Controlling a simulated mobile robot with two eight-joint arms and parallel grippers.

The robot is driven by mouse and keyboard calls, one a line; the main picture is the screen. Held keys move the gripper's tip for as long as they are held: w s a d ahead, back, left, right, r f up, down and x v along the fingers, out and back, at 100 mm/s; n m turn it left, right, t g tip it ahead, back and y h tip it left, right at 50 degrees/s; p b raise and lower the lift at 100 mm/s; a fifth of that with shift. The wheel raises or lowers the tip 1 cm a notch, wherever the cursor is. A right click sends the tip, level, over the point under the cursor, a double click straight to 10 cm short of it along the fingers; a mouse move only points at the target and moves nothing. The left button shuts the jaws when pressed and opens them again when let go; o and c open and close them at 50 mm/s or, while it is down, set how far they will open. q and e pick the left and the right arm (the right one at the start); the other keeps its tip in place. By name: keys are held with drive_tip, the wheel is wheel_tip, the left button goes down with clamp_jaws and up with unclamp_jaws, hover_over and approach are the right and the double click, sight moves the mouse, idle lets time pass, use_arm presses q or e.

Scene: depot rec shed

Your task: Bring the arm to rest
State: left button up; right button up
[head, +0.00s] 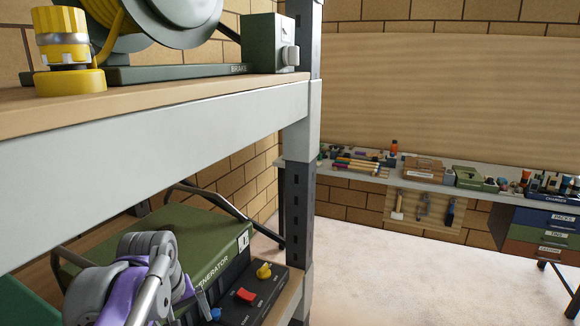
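One of my arms (118,285), grey and purple, shows at the lower left, in front of the green generator (205,238) on the lower shelf. It looks like my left arm, bent at its joints, with a shiny metal part slanting down. The arm overlaps the generator in the picture; I cannot tell whether they touch. No clear pair of fingertips shows, so I cannot tell the state of the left gripper. My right arm and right gripper are out of view.
The shelf rack's upright post (300,190) and upper beam (160,142) stand close. The generator panel has a red switch (245,295) and yellow knob (264,271). A reel (180,22) sits above. A workbench (352,174) with tools stands beyond open floor (420,285).

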use_arm(q)
drive_tip(key=s+d+f+m+t, duration=0.1)
drive_tip(key=s+f+m, duration=0.1)
drive_tip(key=s+f, duration=0.2)
drive_tip(key=s+d+f+m+t, duration=0.1)
drive_tip(key=s+f+m, duration=0.1)
drive_tip(key=s+f, duration=0.3)
drive_tip(key=s+d+f+m+t, duration=0.1)
drive_tip(key=s+f+m, duration=0.1)
drive_tip(key=s+f, duration=0.3)
drive_tip(key=shift+s+d+f+m+t+p, duration=0.15)
drive_tip(key=shift+f+m+t+p, duration=0.15)
drive_tip(key=shift+f+m+p, duration=0.1)
drive_tip(key=shift+d, duration=0.1)
idle(1.6)
